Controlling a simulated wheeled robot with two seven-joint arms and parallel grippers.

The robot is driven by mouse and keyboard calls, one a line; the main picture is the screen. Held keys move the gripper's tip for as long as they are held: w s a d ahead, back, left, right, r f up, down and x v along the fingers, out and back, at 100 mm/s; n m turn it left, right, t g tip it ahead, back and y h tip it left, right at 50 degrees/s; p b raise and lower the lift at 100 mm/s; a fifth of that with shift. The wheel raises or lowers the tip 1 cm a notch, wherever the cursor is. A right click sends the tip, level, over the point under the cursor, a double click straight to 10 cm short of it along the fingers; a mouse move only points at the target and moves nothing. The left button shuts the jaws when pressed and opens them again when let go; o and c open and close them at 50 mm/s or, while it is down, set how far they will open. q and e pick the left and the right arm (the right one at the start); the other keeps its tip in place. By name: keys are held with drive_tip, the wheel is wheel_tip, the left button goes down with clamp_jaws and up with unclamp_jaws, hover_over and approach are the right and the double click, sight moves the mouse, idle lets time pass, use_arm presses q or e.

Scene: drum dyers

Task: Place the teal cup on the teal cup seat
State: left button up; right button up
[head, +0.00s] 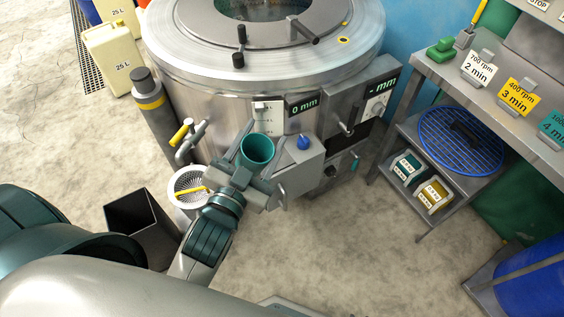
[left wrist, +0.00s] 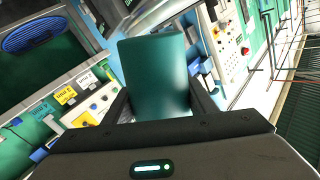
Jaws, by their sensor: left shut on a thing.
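The teal cup (head: 257,150) is upright with its open mouth showing in the head view, in front of the steel drum. My left gripper (head: 257,158) is shut on it, with one finger on each side. In the left wrist view the teal cup (left wrist: 155,75) fills the middle between the fingers of my left gripper (left wrist: 160,105). I cannot pick out a teal cup seat in either view; it may be hidden behind the cup or arm. My right gripper is not in view.
The steel drum (head: 190,85) stands behind the cup, with a control box and blue knob (head: 303,142) close to its right. A white strainer basket (head: 187,203) and black bin (head: 140,222) are at left. A shelf table (head: 430,75) stands at right; floor between is clear.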

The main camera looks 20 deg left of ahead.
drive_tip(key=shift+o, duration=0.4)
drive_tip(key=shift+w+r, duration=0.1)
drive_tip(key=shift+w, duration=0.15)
use_arm(q)
drive_tip(key=shift+w+f, duration=0.2)
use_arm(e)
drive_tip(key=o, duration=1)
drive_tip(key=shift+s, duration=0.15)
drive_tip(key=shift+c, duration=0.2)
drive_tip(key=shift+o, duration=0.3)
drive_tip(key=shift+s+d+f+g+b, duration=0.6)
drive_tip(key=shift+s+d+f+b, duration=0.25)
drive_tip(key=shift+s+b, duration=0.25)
use_arm(q)
drive_tip(key=w+d+f+n, duration=0.1)
drive_tip(key=w+d+f, duration=0.1)
drive_tip(key=w+f, duration=0.6)
drive_tip(key=w+d+f+n+b, duration=0.1)
drive_tip(key=w+d+f+n, duration=0.1)
drive_tip(key=w+f, duration=0.7)
drive_tip(key=shift+w+d+n+h, duration=0.3)
drive_tip(key=shift+w+d, duration=0.3)
drive_tip(key=shift+w, duration=0.1)
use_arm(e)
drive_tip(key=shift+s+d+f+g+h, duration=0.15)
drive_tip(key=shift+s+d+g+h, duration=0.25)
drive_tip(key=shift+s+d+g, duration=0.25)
